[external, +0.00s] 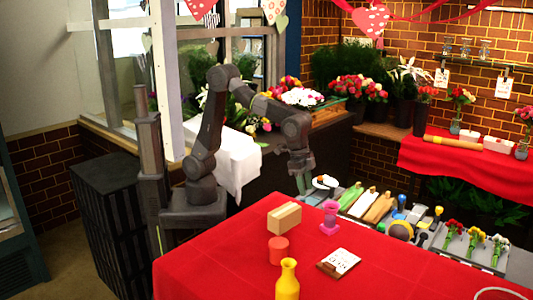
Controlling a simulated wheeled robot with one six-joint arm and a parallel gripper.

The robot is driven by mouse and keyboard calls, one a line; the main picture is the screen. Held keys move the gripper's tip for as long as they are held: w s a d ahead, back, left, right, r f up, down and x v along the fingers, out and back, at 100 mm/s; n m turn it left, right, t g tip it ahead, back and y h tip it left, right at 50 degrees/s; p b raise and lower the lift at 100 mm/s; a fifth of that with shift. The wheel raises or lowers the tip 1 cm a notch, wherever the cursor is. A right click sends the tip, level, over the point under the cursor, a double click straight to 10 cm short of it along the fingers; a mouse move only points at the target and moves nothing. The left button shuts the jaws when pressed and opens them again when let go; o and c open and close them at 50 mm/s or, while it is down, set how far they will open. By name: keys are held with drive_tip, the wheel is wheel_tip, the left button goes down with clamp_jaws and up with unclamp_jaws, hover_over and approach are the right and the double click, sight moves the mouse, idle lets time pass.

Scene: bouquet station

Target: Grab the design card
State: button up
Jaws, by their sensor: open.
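A white card with small dark and red markings (339,262), likely the design card, lies on the red-covered table (225,262) near its middle. A brown edge shows around it. My gripper (302,183) points down beyond the table's far edge, up and left of the card and well apart from it. It is open, and I see nothing held in it. The fingers are small and dark in this view.
A yellow vase (287,281), red cylinder (278,250), tan block (284,218) and pink cup (330,217) stand near the card. A tool tray (428,241) with flowers lines the table's far right side. Bare cloth lies right of the card.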

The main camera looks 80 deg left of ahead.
drive_tip(key=d+m, duration=0.2)
drive_tip(key=d, duration=0.9)
drive_tip(key=m+h, duration=0.1)
drive_tip(key=h, duration=0.1)
approach(329, 264)
drive_tip(key=d+f+p, duration=0.1)
drive_tip(key=f, duration=0.1)
drive_tip(key=shift+d+f+p, duration=0.4)
drive_tip(key=shift+t, duration=0.3)
drive_tip(key=shift+a+p+x, duration=0.15)
drive_tip(key=shift+p+x, duration=0.25)
drive_tip(key=shift+x, duration=1)
drive_tip(key=shift+a+p+x, duration=0.15)
drive_tip(key=shift+p+x, duration=0.25)
drive_tip(key=shift+x, duration=0.95)
drive_tip(key=shift+w, duration=0.2)
clamp_jaws()
